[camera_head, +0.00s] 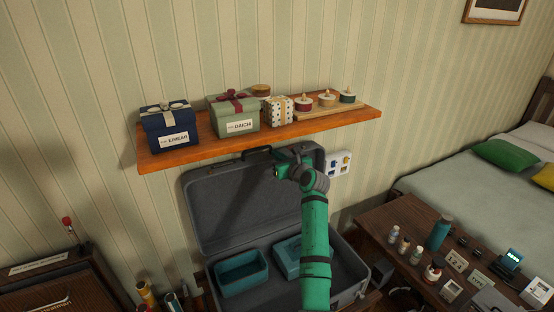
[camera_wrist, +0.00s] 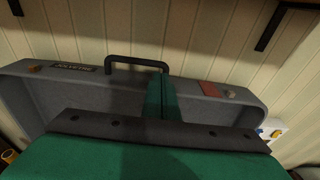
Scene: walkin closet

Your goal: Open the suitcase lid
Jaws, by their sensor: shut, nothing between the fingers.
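The grey suitcase (camera_head: 353,293) stands open below the wall shelf. Its lid (camera_head: 215,205) is raised steeply and leans back toward the striped wall; it also shows in the wrist view (camera_wrist: 85,95). The dark handle (camera_head: 256,152) is on the lid's upper edge, and it shows in the wrist view (camera_wrist: 135,63). My gripper (camera_head: 279,170) is at the lid's upper edge, right of the handle. In the wrist view its green fingers (camera_wrist: 161,88) are together and empty, in front of the lid's inside. I cannot tell whether they touch the lid.
Two teal boxes (camera_head: 242,274) (camera_head: 288,256) are inside the suitcase base. The wooden shelf (camera_head: 200,149) with gift boxes hangs just above the lid. A cluttered low table (camera_head: 380,217) and a bed stand on the right, a dark cabinet (camera_head: 50,285) on the left.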

